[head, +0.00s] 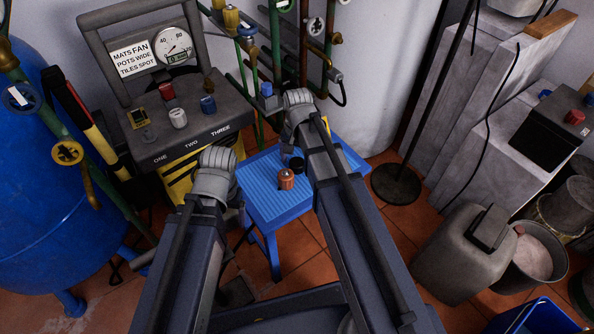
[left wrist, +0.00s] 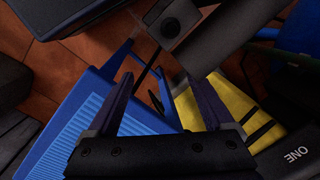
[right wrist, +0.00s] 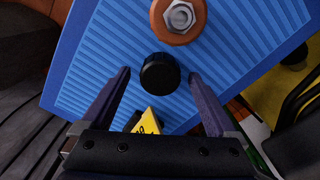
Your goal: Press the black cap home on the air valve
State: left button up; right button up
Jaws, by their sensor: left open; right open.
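The air valve (head: 286,179), a copper-orange round body with a silver hex nut on top, stands on the blue ribbed stool (head: 263,206). It shows at the top of the right wrist view (right wrist: 180,18). The black cap (right wrist: 160,73), a short round piece, sits on the stool beside the valve, apart from it; it also shows in the head view (head: 297,165). My right gripper (right wrist: 159,75) is open, its fingertips on either side of the cap with gaps. My left gripper (left wrist: 159,77) is open and empty, left of the stool top.
A yellow piece with dark marks (right wrist: 148,121) shows just below the cap. A grey panel (head: 190,128) with knobs and a gauge stands left of the stool, with pipes behind. A grey jerrycan (head: 455,255) and buckets stand on the floor to the right.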

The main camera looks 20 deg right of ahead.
aim_at(297, 161)
jog(key=shift+f, duration=0.55)
pick_arm(q)
jog(key=shift+f, duration=0.45)
pick_arm(e)
jog(key=shift+r, duration=0.1)
grip_shut()
pick_arm(q)
jog(key=shift+r, duration=0.1)
pick_arm(e)
jog(key=shift+r, duration=0.1)
notch_tip(297, 161, up, 10)
jog(key=p, duration=1)
pick_arm(q)
notch_tip(297, 161, up, 10)
jog(key=shift+d, duration=0.1)
